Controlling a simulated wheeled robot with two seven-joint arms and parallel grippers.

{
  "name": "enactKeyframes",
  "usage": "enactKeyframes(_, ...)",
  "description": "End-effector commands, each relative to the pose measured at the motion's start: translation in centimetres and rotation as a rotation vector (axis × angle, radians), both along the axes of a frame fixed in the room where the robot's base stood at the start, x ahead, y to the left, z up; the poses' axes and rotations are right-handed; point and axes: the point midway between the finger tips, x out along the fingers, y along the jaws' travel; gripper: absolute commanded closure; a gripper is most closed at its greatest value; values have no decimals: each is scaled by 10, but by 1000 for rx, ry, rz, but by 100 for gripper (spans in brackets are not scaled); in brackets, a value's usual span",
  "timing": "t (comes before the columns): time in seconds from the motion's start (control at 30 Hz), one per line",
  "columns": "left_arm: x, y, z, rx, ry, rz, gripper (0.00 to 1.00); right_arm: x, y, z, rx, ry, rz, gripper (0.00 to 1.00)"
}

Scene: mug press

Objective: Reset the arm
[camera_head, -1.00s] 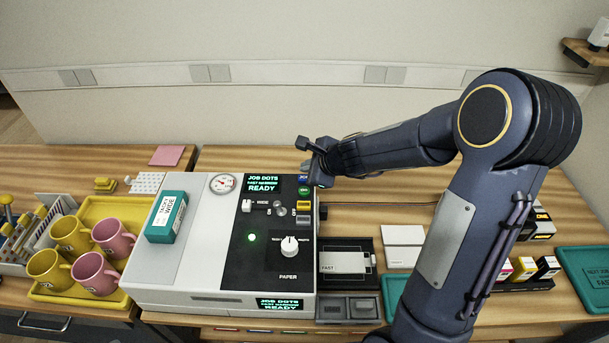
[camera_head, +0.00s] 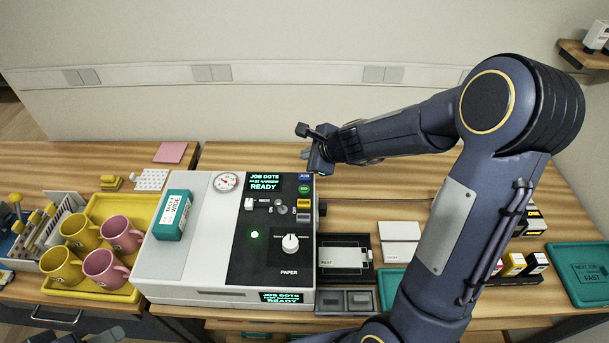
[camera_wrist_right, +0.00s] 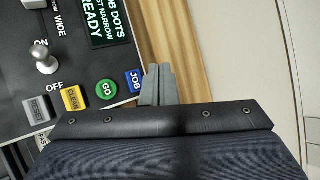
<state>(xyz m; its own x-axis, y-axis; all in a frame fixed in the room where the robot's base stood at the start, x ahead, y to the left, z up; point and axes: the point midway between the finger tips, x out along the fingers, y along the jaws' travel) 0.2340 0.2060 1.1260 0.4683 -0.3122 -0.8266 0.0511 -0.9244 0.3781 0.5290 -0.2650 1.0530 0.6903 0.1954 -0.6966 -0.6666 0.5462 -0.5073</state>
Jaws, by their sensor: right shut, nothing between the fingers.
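My right gripper (camera_head: 310,158) is shut and empty. It is above the back right corner of the press (camera_head: 205,220), beside the panel's button column. In the right wrist view its closed fingertips (camera_wrist_right: 160,85) are next to the blue JOB button (camera_wrist_right: 133,80) and the green GO button (camera_wrist_right: 107,90). Contact with a button cannot be told. The panel's display (camera_head: 265,182) reads JOB DOTS, FAST NARROW, READY. A dark part (camera_head: 103,336) at the bottom left edge looks like the tip of my left arm; its jaws are not clear.
A yellow tray (camera_head: 140,205) with several yellow and pink mugs stands left of the press. A teal box (camera_head: 172,214) lies on the press. Right of it are a paper tray (camera_head: 345,257), white cards (camera_head: 399,240) and small ink boxes (camera_head: 515,265).

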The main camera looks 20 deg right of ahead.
Motion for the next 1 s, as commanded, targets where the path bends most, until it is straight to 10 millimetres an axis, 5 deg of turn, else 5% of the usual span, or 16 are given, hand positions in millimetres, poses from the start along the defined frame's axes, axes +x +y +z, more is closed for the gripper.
enactKeyframes(0.27,0,0,0,0,0,0,64,-1,1,2,-3,-4,9,100)
enactKeyframes(0.43,0,0,-3,0,0,0,64,-25,17,38,-80,-93,198,100)
enactKeyframes(0.6,0,0,-7,0,0,0,64,-101,52,87,-318,-259,632,100)
enactKeyframes(0.7,0,0,-10,0,0,0,64,-158,67,96,-504,-330,896,100)
enactKeyframes(0.9,0,0,-14,0,0,0,64,-251,71,79,-856,-358,1312,100)
enactKeyframes(1.0,0,0,-15,0,0,0,64,-277,65,67,-972,-335,1435,100)
